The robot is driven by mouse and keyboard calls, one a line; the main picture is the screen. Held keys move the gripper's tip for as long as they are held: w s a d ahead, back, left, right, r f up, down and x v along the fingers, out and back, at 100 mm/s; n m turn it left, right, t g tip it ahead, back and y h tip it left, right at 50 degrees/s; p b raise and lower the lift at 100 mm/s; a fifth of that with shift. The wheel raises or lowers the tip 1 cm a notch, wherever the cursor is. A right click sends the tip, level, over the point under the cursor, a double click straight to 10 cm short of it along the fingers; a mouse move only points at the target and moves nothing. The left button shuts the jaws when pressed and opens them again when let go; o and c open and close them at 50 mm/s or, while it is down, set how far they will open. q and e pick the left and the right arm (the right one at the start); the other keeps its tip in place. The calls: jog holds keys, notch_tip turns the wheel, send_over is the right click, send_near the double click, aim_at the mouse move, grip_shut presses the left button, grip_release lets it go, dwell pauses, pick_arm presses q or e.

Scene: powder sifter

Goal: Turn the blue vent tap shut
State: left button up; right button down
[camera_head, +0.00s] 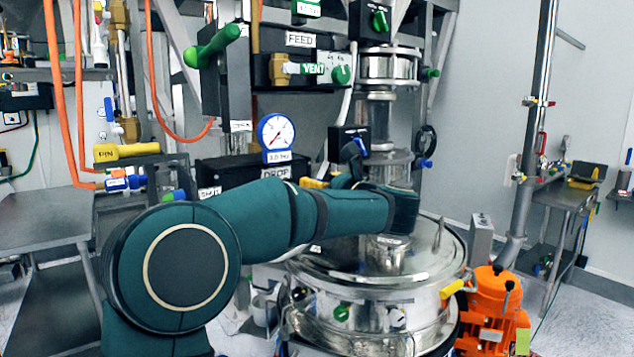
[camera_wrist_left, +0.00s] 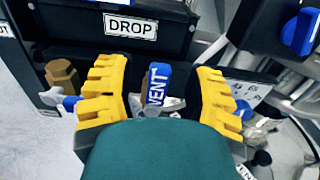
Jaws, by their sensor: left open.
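The blue vent tap (camera_wrist_left: 157,85) has a blue lever lettered VENT, below the DROP label in the left wrist view. Its lever stands nearly upright in that picture. My left gripper (camera_wrist_left: 159,73) is open, with one yellow finger on each side of the lever. Gaps show between the lever and both fingers, so neither visibly touches it. In the head view my left arm reaches across in front of the machine, and only a bit of yellow finger (camera_head: 314,183) shows. The blue vent tap is hidden there. My right gripper is not in view.
A brass fitting (camera_wrist_left: 63,77) with a blue-ended tap sits left of the fingers. A blue knob (camera_wrist_left: 302,32) is at upper right. In the head view a green VENT tap (camera_head: 312,69) is higher up, above a pressure gauge (camera_head: 277,132). The steel sifter (camera_head: 400,285) stands below my arm.

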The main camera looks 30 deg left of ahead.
pick_arm(q)
jog(key=shift+x, duration=0.9)
jog(key=shift+d, duration=0.1)
grip_shut()
